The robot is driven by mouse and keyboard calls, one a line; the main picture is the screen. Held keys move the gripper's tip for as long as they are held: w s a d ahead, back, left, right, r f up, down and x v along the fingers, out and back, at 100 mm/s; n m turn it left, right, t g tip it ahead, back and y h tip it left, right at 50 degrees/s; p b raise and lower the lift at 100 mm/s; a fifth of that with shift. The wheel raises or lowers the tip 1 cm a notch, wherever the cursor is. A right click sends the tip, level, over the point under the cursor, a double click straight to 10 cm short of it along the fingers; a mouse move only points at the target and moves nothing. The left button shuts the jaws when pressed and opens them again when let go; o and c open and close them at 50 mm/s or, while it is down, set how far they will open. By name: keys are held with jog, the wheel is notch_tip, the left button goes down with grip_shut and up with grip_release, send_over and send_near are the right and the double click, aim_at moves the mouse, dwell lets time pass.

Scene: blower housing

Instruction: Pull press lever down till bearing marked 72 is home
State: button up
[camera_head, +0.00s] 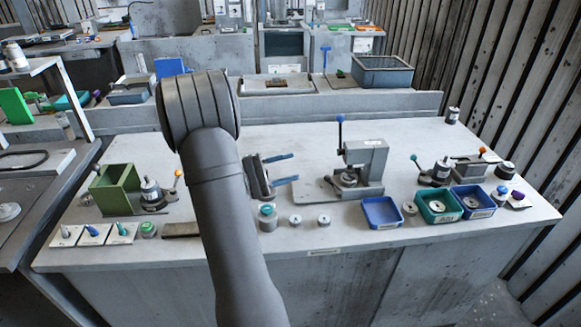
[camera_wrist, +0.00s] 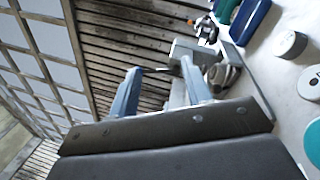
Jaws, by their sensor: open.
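The grey press (camera_head: 372,165) stands on the middle right of the workbench. Its lever (camera_head: 340,133) stands upright and ends in a blue knob (camera_head: 340,118). A small round metal part (camera_head: 349,178) sits under the press head; I cannot read a number on it. My gripper (camera_head: 297,167) is open and empty, left of the press and apart from the lever, with its blue fingers pointing right. In the wrist view my gripper (camera_wrist: 161,64) shows both fingers spread, with the press (camera_wrist: 190,52) partly hidden beyond the right finger.
A blue tray (camera_head: 382,212), a green tray (camera_head: 438,206) and another blue tray (camera_head: 473,201) line the front right of the bench (camera_head: 320,235). Small round parts (camera_head: 295,220) lie in front of the press. A green holder (camera_head: 116,188) stands at left. The bench behind the press is mostly clear.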

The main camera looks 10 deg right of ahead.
aim_at(341, 134)
jog(key=d+r, duration=0.3)
jog(key=d, duration=1.4)
jog(key=shift+w+r, duration=0.2)
jog(key=shift+w, duration=0.25)
jog(key=w+r+n+t+y, duration=0.1)
jog(key=w+r+n, duration=0.3)
jog(key=n, duration=0.6)
jog(key=shift+w+t, duration=0.7)
jog(key=shift+w, duration=0.45)
dwell(0.7)
dwell(0.3)
